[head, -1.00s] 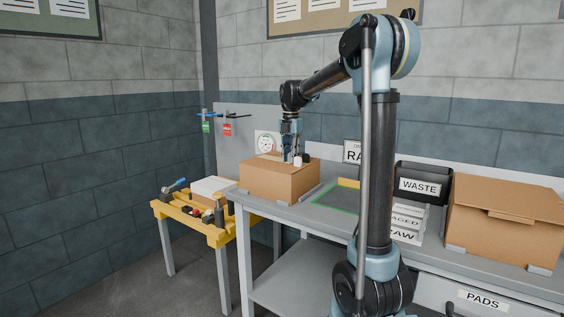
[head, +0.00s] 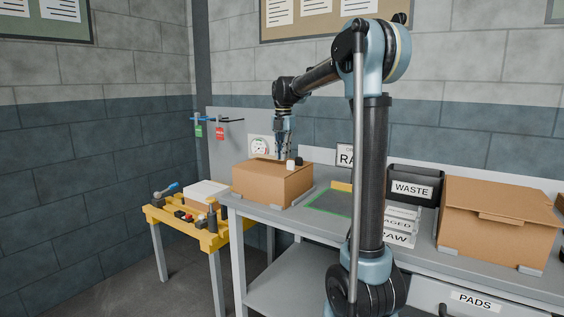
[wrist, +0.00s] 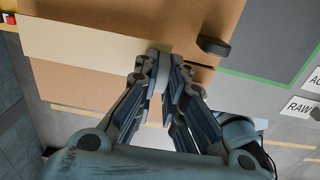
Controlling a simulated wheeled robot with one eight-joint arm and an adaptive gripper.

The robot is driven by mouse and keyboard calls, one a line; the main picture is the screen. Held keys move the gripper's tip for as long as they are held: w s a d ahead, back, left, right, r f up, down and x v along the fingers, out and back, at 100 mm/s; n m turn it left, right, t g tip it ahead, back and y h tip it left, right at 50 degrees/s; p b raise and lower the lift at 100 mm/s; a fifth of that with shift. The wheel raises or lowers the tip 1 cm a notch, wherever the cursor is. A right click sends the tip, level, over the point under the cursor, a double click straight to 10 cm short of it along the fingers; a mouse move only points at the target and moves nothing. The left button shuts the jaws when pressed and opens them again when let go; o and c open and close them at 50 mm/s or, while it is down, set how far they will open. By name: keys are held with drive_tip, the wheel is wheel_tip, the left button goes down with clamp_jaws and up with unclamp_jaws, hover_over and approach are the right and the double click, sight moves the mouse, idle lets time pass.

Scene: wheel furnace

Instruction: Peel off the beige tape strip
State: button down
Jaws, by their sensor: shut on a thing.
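The beige tape strip (wrist: 85,45) runs across the top of the cardboard box (wrist: 90,85) from the left edge of the wrist view to my gripper. My gripper (wrist: 164,62) is shut on the strip's end near the middle of the box top. The fingers hide that end, so I cannot tell how much of the strip is lifted. To the right of the fingers a dark seam shows between the flaps. In the head view my gripper (head: 284,155) points down at the top of the box (head: 262,187); the strip is too small to make out there.
A green-outlined area (head: 332,203) lies right of the box. A WASTE bin (head: 414,187) and a larger box (head: 490,225) stand further right. A yellow bench (head: 185,221) is left.

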wheel_tip(320, 180, up, 8)
drive_tip(key=shift+f, duration=0.1)
